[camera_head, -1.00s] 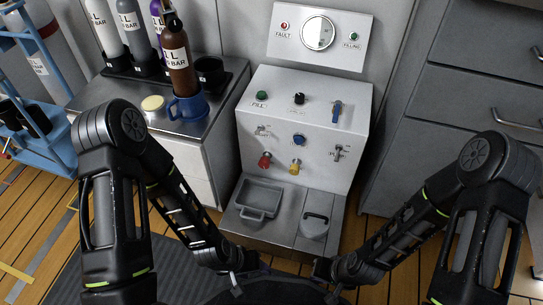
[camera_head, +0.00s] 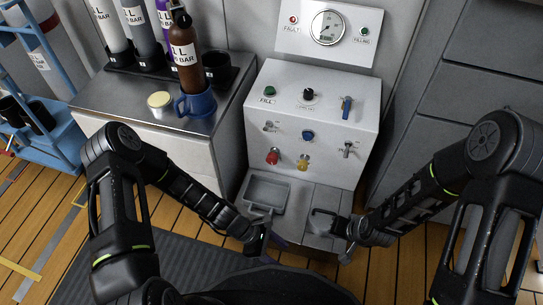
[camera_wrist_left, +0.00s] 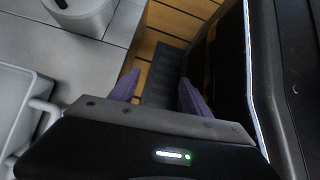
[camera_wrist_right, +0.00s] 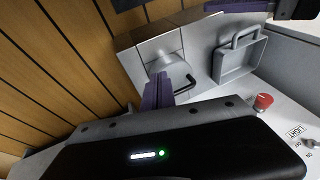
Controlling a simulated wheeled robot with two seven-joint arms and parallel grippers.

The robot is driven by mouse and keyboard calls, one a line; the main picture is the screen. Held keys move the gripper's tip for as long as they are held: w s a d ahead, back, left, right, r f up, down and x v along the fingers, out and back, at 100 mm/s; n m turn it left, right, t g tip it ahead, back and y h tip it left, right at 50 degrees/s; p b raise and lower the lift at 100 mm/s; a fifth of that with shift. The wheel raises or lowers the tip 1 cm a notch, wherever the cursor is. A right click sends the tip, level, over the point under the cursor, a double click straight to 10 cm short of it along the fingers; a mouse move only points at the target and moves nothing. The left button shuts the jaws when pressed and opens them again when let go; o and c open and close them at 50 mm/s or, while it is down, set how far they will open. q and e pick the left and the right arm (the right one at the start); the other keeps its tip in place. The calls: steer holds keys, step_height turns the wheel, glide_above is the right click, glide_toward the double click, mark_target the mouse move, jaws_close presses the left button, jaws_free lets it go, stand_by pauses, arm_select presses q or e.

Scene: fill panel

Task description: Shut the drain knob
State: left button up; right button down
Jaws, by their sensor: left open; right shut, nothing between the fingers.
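The white fill panel (camera_head: 332,137) stands ahead. Low on its front are a red knob (camera_head: 272,156) and a yellow knob (camera_head: 303,162), with a blue knob (camera_head: 307,136) above. I cannot read which is labelled drain. The red knob also shows in the right wrist view (camera_wrist_right: 263,102). My left gripper (camera_head: 266,241) is open and empty, low in front of the panel by the grey tray; its purple fingers show apart in the left wrist view (camera_wrist_left: 158,92). My right gripper (camera_head: 347,252) is shut and empty near the holder at the panel's foot. Neither touches a knob.
A grey tray (camera_head: 267,192) and a holder with a black handle (camera_head: 323,216) sit on the ledge below the panel. A side bench (camera_head: 133,104) at left bears bottles and a blue mug (camera_head: 197,104). Grey drawers (camera_head: 440,95) stand at right.

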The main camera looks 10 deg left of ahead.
arm_select(q)
steer(key=w+d+r+n+t+h+b, duration=0.1)
steer(key=w+d+r+n+t+h, duration=0.35)
steer(key=n, duration=0.85)
steer(key=w+d+r+n+t+h+b, duration=0.1)
steer(key=w+d+r+n+t+h, duration=0.35)
steer(key=n, duration=0.75)
steer(key=n+t+y, duration=1)
steer(key=n+y, duration=0.5)
steer(key=n, duration=1.3)
glide_toward(272, 159)
steer(key=w+f, duration=0.1)
steer(key=w, duration=0.2)
steer(key=shift+w+b, duration=0.1)
steer(key=shift+b, duration=0.2)
arm_select(e)
steer(key=s+a+f+g, duration=0.1)
steer(key=s+f, duration=0.2)
steer(key=s, duration=0.2)
steer(key=s+a+f+g+y, duration=0.1)
steer(key=s+a+f, duration=0.1)
steer(key=s, duration=0.4)
steer(key=shift+f, duration=0.4)
steer(key=shift+w+d, duration=0.1)
